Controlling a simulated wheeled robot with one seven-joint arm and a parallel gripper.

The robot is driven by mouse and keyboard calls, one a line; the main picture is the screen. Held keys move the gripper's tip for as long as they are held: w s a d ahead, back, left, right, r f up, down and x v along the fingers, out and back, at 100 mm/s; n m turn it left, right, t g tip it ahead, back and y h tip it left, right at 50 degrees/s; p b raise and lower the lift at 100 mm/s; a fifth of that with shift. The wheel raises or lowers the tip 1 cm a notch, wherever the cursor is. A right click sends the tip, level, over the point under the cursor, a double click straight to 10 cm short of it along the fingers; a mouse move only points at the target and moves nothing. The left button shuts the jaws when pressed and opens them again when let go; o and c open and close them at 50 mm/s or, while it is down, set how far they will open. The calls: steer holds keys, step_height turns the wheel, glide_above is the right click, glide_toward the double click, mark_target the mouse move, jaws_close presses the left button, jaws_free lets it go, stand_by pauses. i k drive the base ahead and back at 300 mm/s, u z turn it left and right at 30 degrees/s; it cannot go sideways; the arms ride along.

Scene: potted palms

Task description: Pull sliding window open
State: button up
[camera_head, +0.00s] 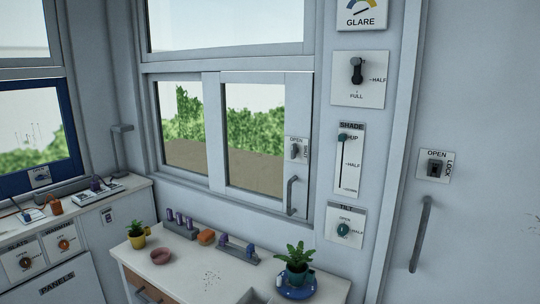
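The sliding window (215,130) is in the middle of the head view, below a fixed upper pane. Its right sash (265,77) has a light grey frame and sits at the right side of the opening, its right edge close against the jamb. A vertical grey bar handle (291,195) is on the sash's lower right. Above it is a small latch plate (297,149) with a dark lever and an "OPEN" label; the lever's exact setting is too small to tell. My gripper is not in view.
A counter (185,262) under the window holds a potted palm (297,258), a yellow pot (137,238), a pink bowl (161,255) and small purple items. Control panels (358,80) line the wall right of the window. A door with a handle (420,232) stands far right.

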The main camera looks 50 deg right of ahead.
mark_target(299, 86)
steer(key=u, duration=0.05)
steer(key=k, duration=0.35)
steer(key=u, duration=0.95)
steer(key=i, duration=0.75)
steer(key=z, duration=2.6)
steer(key=i, duration=0.4)
steer(key=z, duration=0.3)
steer(key=k, duration=0.35)
steer(key=u, duration=0.6)
steer(key=i, duration=0.75)
steer(key=z, duration=0.25)
